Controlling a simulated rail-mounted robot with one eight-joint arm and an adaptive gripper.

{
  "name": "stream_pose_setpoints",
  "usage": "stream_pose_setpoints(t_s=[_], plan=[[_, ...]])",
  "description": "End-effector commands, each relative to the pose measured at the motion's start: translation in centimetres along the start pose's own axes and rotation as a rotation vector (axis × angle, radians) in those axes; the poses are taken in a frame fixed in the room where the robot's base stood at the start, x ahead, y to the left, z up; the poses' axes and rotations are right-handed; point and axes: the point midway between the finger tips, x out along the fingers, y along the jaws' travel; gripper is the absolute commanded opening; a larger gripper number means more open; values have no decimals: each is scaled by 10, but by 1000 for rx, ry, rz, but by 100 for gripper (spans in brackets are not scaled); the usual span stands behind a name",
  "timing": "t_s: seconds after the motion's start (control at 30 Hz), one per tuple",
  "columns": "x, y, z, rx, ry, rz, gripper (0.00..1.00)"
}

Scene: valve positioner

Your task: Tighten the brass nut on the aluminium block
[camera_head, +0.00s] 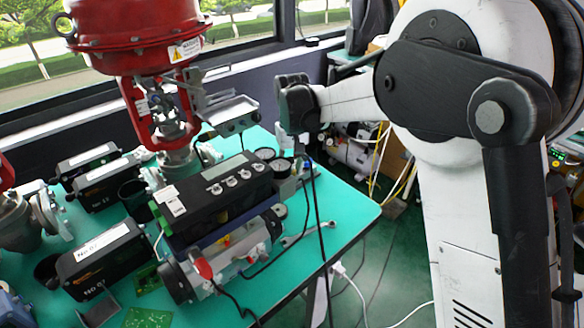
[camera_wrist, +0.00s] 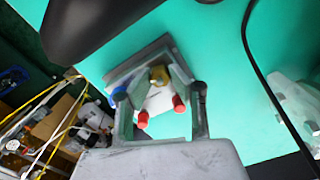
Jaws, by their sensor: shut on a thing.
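In the wrist view, a brass nut (camera_wrist: 159,74) sits at the grey aluminium block (camera_wrist: 139,62) on the teal table. My gripper (camera_wrist: 157,84) reaches toward the block with its two fingers closing in on either side of the brass nut, and it is shut on it. Red-tipped fittings (camera_wrist: 178,104) and a blue one (camera_wrist: 120,93) show close to the fingers. In the head view, the block area (camera_head: 283,166) lies at the table's back right edge, below my wrist. The nut is too small to make out there.
A black positioner (camera_head: 215,190) with buttons stands left of the block area. A red actuator (camera_head: 135,35) rises behind it. A wrench (camera_head: 300,235) lies near the table's right edge (camera_head: 350,225). Black cables hang close by.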

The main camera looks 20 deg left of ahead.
Motion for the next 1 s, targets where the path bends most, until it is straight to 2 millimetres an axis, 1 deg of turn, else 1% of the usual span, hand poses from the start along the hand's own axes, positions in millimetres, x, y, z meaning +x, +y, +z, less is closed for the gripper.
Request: stream_pose_setpoints(t_s=[0.13,0.17,0.2,0.43,0.57,0.67,1.0], plan=[[0,0,0,-1,1,0,0],[0,0,0,-1,1,0,22],[0,0,0,-1,1,0,27],[0,0,0,-1,0,0,27],[-6,0,0,-1,0,0,27],[-18,0,0,-1,0,0,27],[-83,0,0,-1,0,0,27]])
